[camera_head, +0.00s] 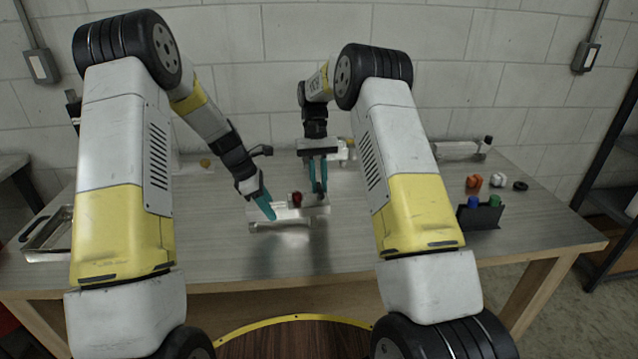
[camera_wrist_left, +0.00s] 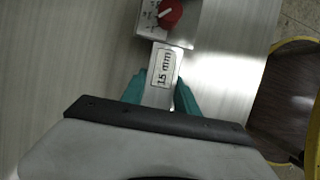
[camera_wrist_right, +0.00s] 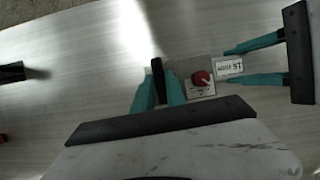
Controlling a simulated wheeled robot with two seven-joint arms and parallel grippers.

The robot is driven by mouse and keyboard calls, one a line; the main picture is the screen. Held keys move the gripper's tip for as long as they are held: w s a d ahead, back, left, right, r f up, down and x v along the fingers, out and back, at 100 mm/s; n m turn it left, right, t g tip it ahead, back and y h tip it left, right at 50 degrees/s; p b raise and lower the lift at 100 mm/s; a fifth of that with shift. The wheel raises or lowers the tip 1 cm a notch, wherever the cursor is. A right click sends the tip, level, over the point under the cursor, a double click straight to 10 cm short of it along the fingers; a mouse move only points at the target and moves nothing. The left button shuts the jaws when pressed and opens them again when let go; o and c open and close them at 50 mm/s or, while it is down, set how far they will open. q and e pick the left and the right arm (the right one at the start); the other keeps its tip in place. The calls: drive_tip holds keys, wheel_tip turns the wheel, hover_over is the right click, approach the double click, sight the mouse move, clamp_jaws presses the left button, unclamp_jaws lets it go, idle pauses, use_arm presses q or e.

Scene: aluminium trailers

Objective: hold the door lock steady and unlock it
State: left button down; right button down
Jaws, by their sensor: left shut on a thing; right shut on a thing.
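The door lock (camera_head: 284,213) is a small metal block on the table, with a red knob (camera_head: 296,198) on top. The knob also shows in the left wrist view (camera_wrist_left: 170,13), beside a label reading "15 mm" (camera_wrist_left: 166,67). My left gripper (camera_head: 267,207) is shut on the labelled end of the lock, its teal fingers on either side. My right gripper (camera_head: 318,178) is at the lock's other end, shut on a black upright part (camera_wrist_right: 157,72) next to the red knob (camera_wrist_right: 202,78). How that part joins the lock is hidden by the fingers.
A metal tray (camera_head: 48,254) lies at the table's left. At the right stand a black holder (camera_head: 482,218) with blue and green items, an orange piece (camera_head: 473,181), a white piece (camera_head: 498,180) and a black ring (camera_head: 520,186). The front middle of the table is clear.

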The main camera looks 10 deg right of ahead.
drive_tip(key=c, duration=1.4)
unclamp_jaws()
drive_tip(key=shift+o, duration=0.2)
drive_tip(key=v, duration=1.2)
use_arm(q)
drive_tip(key=c, duration=0.8)
unclamp_jaws()
drive_tip(key=shift+c, duration=0.2)
